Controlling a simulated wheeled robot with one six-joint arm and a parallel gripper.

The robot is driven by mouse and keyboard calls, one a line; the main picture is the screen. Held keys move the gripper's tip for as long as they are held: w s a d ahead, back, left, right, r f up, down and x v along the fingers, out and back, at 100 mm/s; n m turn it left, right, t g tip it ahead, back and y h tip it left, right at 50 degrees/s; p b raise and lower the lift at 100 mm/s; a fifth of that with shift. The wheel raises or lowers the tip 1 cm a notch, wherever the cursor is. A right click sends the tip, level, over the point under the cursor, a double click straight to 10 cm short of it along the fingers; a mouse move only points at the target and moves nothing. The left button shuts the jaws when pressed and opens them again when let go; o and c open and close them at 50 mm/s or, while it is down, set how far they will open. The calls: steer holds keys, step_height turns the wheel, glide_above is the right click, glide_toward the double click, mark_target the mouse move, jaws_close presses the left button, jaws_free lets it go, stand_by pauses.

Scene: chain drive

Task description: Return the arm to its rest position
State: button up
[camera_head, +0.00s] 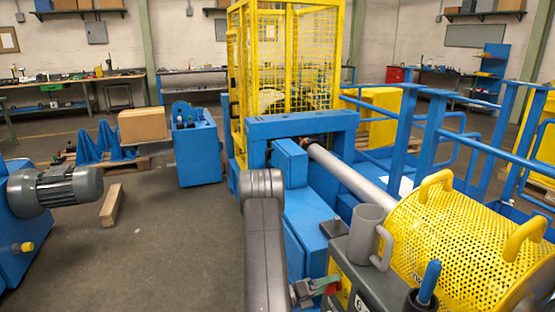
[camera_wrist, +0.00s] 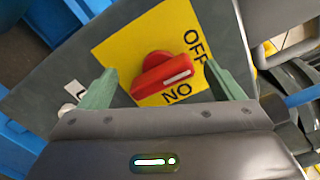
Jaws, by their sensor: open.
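My gripper (camera_wrist: 158,70) is open, its two green fingers spread on either side of a red rotary switch knob (camera_wrist: 152,80) in the wrist view. The fingers look apart from the knob; I cannot tell how high they are above it. The knob sits on a yellow plate (camera_wrist: 122,45) lettered OFF and ON. Its white mark points to the right, near both words.
A grey mug (camera_head: 363,238) and a blue-handled tool (camera_head: 429,282) stand close right of my gripper. A yellow perforated guard (camera_head: 445,240) with handles lies beyond them. A blue machine frame (camera_head: 300,125) and yellow cage (camera_head: 290,65) stand ahead.

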steer(key=shift+s+r+m+b, duration=0.1)
steer(key=shift+m+b, duration=0.85)
steer(key=shift+m, duration=1.15)
steer(key=shift+s+m+b, duration=0.1)
steer(key=shift+m+b, duration=0.85)
steer(key=shift+m, duration=1.15)
